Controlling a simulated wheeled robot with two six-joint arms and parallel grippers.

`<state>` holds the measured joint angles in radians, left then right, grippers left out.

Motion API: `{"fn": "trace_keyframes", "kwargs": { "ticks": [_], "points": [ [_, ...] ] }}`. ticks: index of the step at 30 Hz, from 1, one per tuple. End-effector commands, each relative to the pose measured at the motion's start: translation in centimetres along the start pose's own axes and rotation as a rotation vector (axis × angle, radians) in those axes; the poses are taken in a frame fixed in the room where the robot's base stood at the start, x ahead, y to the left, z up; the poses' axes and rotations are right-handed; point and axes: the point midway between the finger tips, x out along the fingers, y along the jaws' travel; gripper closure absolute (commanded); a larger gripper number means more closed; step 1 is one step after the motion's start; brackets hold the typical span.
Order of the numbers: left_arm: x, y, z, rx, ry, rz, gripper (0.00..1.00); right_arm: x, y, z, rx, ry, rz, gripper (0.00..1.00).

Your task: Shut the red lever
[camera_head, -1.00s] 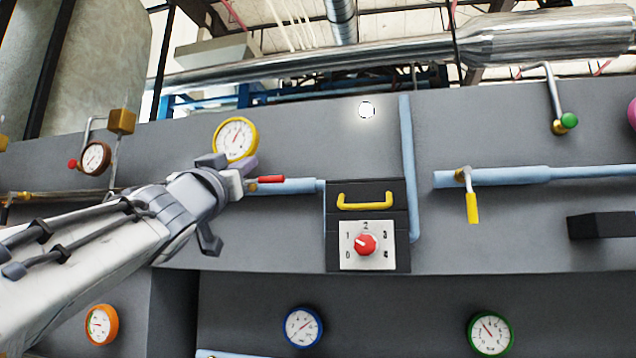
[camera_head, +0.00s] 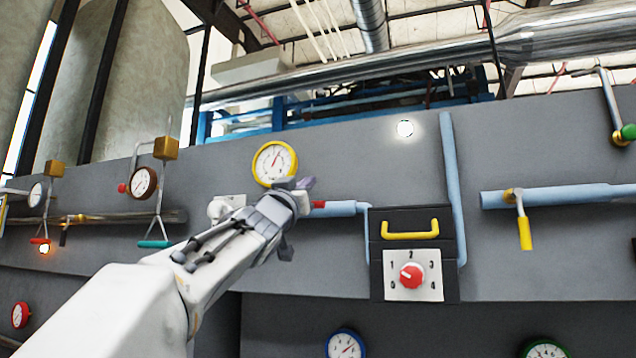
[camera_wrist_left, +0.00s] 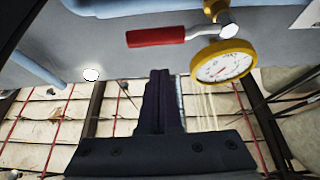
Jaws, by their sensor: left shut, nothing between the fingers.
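The red lever (camera_head: 319,204) lies along a light blue pipe on the grey press wall. In the head view only its red end shows; my left gripper hides the rest. In the left wrist view the whole red handle (camera_wrist_left: 160,36) shows, with a bent metal stem running to a brass valve (camera_wrist_left: 216,10). My left gripper (camera_head: 303,185) is shut and empty in front of the wall, close to the lever. In the wrist view its dark fingers (camera_wrist_left: 160,76) point toward the handle, with a gap in the picture; I cannot tell whether they touch. My right gripper is out of view.
A yellow gauge (camera_head: 275,163) sits just above my left gripper. To the right are a black panel with a yellow handle (camera_head: 410,234) and red dial (camera_head: 411,275), then a yellow lever (camera_head: 524,232). A teal lever (camera_head: 154,244) hangs to the left.

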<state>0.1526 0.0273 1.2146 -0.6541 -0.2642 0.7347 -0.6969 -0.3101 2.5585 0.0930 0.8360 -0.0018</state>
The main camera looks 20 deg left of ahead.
Motion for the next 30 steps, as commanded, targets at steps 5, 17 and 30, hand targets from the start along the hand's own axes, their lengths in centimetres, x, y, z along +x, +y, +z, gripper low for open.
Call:
{"fn": "trace_keyframes", "kwargs": {
  "ticks": [5,17,30],
  "points": [
    [-1.0,0.0,2.3,-0.001,0.0,0.001,1.0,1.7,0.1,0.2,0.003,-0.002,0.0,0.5],
    [-1.1,0.0,2.5,0.0,0.0,0.0,1.0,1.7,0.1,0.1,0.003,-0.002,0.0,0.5],
    [-1.3,0.0,2.9,0.054,0.0,0.031,1.0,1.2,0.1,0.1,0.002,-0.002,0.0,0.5]
  ]
}}
